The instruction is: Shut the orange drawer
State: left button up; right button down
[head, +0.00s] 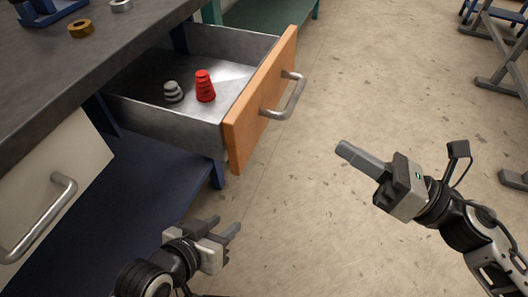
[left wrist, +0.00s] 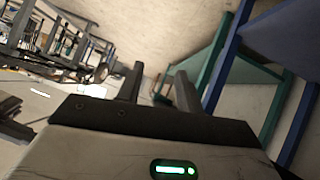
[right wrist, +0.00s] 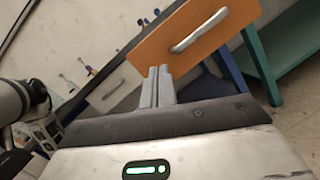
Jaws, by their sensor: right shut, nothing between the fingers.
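The orange drawer (head: 254,108) is pulled out from under the dark workbench. Its orange front with a metal bar handle (head: 286,97) faces right. Inside lie a red stepped cone (head: 205,86) and a grey stepped piece (head: 173,92). My right gripper (head: 343,149) is shut and empty, in the air to the right of the drawer front and apart from it. The right wrist view shows its closed fingers (right wrist: 158,84) with the orange front (right wrist: 188,38) beyond. My left gripper (head: 226,225) is open and empty, below the drawer near the bench. Its parted fingers (left wrist: 158,88) show in the left wrist view.
A closed cream drawer (head: 50,190) with a bar handle is at left. The bench top (head: 60,75) carries a brass nut (head: 80,29) and a grey ring (head: 121,5). A blue lower shelf (head: 150,220) lies below. Open floor (head: 380,80) stretches right.

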jog(key=s+f+n+g, duration=0.2)
jog(key=n+g, duration=0.2)
jog(key=n, duration=0.3)
jog(key=p, duration=0.2)
send_near(245, 143)
jog(key=shift+n+g, duration=0.4)
jog(key=x, duration=0.5)
jog(key=shift+w+a+r, duration=0.1)
jog(key=shift+w+a, duration=0.1)
jog(key=shift+w, duration=0.2)
jog(key=shift+w+a, duration=0.15)
jog(key=shift+a, duration=0.45)
pick_arm(q)
jog(key=shift+w+a+r, duration=0.1)
jog(key=shift+a+r, duration=0.2)
jog(key=shift+r, duration=0.2)
jog(key=shift+a+r, duration=0.1)
pick_arm(e)
jog(key=shift+a, duration=0.1)
